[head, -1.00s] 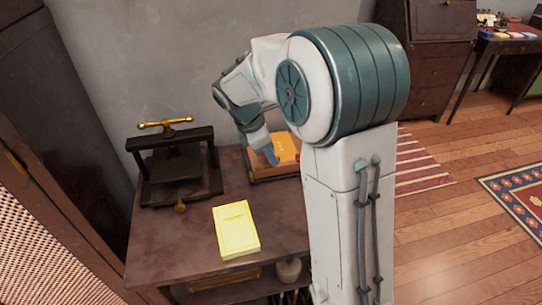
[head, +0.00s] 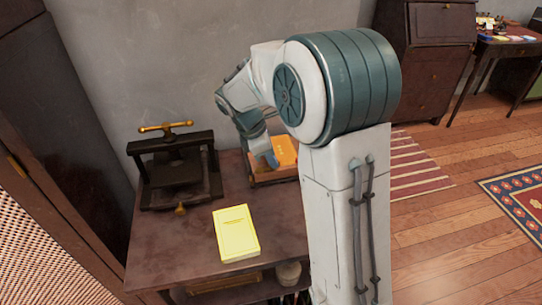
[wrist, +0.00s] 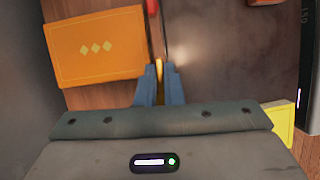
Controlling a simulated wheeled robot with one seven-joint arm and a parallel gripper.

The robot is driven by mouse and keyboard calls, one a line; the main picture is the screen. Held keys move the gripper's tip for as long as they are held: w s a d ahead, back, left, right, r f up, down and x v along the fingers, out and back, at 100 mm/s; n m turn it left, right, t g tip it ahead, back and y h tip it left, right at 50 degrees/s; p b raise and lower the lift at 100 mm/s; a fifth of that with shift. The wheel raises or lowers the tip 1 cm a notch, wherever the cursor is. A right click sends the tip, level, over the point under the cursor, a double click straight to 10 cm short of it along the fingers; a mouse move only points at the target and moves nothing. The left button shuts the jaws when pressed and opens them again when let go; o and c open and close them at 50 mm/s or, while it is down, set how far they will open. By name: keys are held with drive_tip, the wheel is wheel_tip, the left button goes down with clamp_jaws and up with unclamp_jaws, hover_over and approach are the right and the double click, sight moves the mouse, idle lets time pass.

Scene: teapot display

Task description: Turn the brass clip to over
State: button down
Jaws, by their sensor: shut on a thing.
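In the wrist view, the two blue fingers of my gripper (wrist: 160,82) are closed on a small brass-coloured piece, the brass clip (wrist: 160,70). Only a sliver of it shows between the fingers, so I cannot tell which way it is turned. In the head view, my gripper (head: 268,155) is low at the left of the orange book (head: 285,151), and the clip is hidden there.
A dark press (head: 178,175) with a brass handle stands at the table's left. A yellow book (head: 236,232) lies near the table's front. The dark tabletop (head: 165,238) is bare around it. A red object (wrist: 152,6) shows beyond the orange book.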

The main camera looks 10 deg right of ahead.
drive_tip(key=m+p, duration=0.1)
drive_tip(key=m+g+p, duration=0.1)
drive_tip(key=m+p, duration=0.1)
drive_tip(key=shift+w+r+m+g, duration=0.15)
drive_tip(key=shift+r+m+g, duration=0.15)
drive_tip(key=shift+m, duration=0.1)
drive_tip(key=m+p, duration=0.1)
drive_tip(key=m, duration=0.1)
drive_tip(key=m+g+y+p, duration=0.1)
drive_tip(key=m+p, duration=0.1)
drive_tip(key=m+g+y+p, duration=0.1)
drive_tip(key=m, duration=0.1)
drive_tip(key=shift+w+d+f+p, duration=0.15)
drive_tip(key=shift+w+d+p, duration=0.1)
drive_tip(key=shift+p, duration=0.1)
drive_tip(key=m+y+p, duration=0.1)
drive_tip(key=m, duration=0.3)
drive_tip(key=shift+d+g, duration=0.1)
drive_tip(key=shift+g, duration=0.2)
drive_tip(key=shift+d+f+m+y+p, duration=0.15)
drive_tip(key=shift+m+y+p, duration=0.6)
drive_tip(key=shift+m, duration=1.05)
drive_tip(key=c, duration=1.6)
unclamp_jaws()
drive_tip(key=shift+o, duration=0.2)
